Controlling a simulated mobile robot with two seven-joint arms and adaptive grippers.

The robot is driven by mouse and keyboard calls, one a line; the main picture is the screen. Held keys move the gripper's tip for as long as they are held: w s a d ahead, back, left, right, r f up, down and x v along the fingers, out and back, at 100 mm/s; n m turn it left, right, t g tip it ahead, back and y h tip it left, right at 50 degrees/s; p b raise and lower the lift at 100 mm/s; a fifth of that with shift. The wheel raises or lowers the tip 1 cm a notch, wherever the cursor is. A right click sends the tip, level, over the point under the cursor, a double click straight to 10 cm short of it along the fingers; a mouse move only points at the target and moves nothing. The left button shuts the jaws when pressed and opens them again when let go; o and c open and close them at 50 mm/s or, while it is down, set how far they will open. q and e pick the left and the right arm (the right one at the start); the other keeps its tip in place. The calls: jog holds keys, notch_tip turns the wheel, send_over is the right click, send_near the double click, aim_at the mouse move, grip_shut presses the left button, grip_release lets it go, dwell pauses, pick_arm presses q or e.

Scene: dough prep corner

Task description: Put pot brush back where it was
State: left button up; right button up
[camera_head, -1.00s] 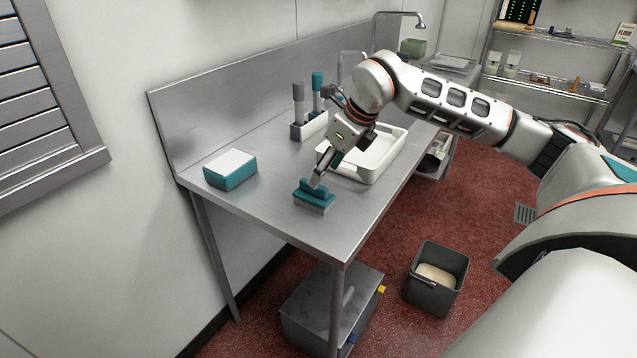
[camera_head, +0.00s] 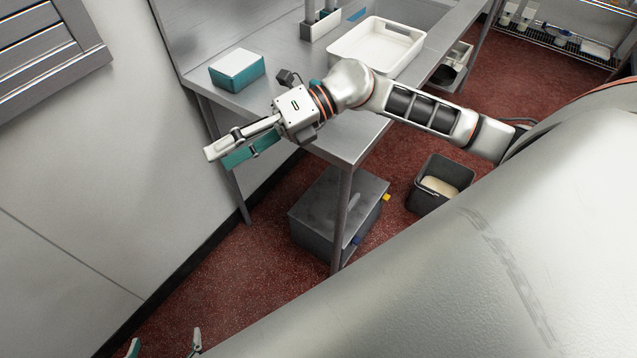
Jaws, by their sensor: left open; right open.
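My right gripper (camera_head: 224,157) is open, past the front-left edge of the steel table, with nothing seen between its fingers. My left gripper (camera_head: 165,345) is at the bottom left edge; only its two spread fingertips show, with nothing between them. A small teal patch (camera_head: 315,83) shows behind my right wrist, on the table; it may be the teal block-shaped brush seen there earlier, mostly hidden now. I cannot tell which item is the pot brush.
A teal box with a white top (camera_head: 237,68) sits on the steel table (camera_head: 350,135) at left. A white tray (camera_head: 375,45) lies farther back, with a small blue item (camera_head: 357,14) behind it. A grey bin (camera_head: 440,185) stands on the red floor.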

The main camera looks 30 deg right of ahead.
jog(key=s+d+f+m+t+h, duration=0.1)
jog(key=d+f+m+t+h, duration=0.25)
jog(key=f+m, duration=0.5)
jog(key=d+f+m+t+h, duration=0.25)
jog(key=f+m+t, duration=0.3)
jog(key=m, duration=0.65)
jog(key=s+d+f+m+t+h, duration=0.15)
jog(key=f+m+t+h, duration=0.25)
jog(key=f+m, duration=0.45)
jog(key=s+d+f+m+g+h, duration=0.1)
jog(key=s+f+m+g, duration=0.1)
jog(key=s+f, duration=0.3)
jog(key=s+d+f+m+g+h, duration=0.1)
jog(key=s+d+f+m+g, duration=0.1)
jog(key=s+f+m, duration=0.2)
notch_tip(320, 180, down, 2)
jog(key=shift+s+f, duration=0.1)
jog(key=shift+s, duration=0.3)
jog(key=shift+d, duration=0.1)
